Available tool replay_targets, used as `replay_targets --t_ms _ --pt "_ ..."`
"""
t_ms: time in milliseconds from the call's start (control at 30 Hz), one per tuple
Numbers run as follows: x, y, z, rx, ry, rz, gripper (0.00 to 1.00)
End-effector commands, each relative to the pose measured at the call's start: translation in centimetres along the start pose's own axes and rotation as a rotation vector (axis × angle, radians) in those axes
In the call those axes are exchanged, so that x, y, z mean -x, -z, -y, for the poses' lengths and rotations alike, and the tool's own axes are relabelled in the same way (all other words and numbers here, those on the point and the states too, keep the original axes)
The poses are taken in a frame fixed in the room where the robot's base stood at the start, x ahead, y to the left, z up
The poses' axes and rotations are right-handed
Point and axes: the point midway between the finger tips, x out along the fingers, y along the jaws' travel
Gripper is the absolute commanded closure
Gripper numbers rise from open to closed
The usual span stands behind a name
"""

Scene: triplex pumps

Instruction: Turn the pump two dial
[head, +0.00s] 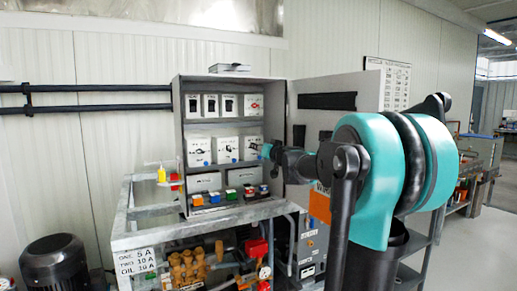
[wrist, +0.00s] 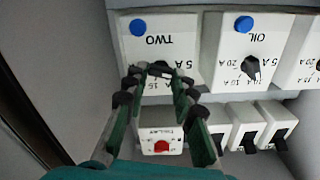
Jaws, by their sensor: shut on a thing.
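In the wrist view, which looks upside down, the white pump two box (wrist: 150,45) carries the label TWO, a blue button (wrist: 138,27) and ampere marks. Its dark dial (wrist: 160,69) sits between the fingertips of my gripper (wrist: 157,74), which is shut on it. The fingers hide most of the dial, so I cannot read its setting. In the head view my gripper (head: 267,151) reaches the rightmost box of the middle shelf, and that box (head: 250,147) is partly visible.
The OIL box (wrist: 248,45) with its black dial (wrist: 252,66) is beside it. A box with a red knob (wrist: 161,147) and several black switches are close by. The open cabinet door (head: 330,95) stands to the right. A sign (head: 137,263) reads TWO 10 A.

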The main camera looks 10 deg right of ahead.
Motion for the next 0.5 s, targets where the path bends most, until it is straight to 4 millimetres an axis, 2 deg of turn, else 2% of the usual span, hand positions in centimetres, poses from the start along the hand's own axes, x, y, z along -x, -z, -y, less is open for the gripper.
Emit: replay_targets --t_ms 267,500 --pt "0.02 0.00 -0.02 -0.019 0.000 0.000 1.00" --pt "0.02 0.00 -0.07 -0.128 0.000 0.000 1.00"
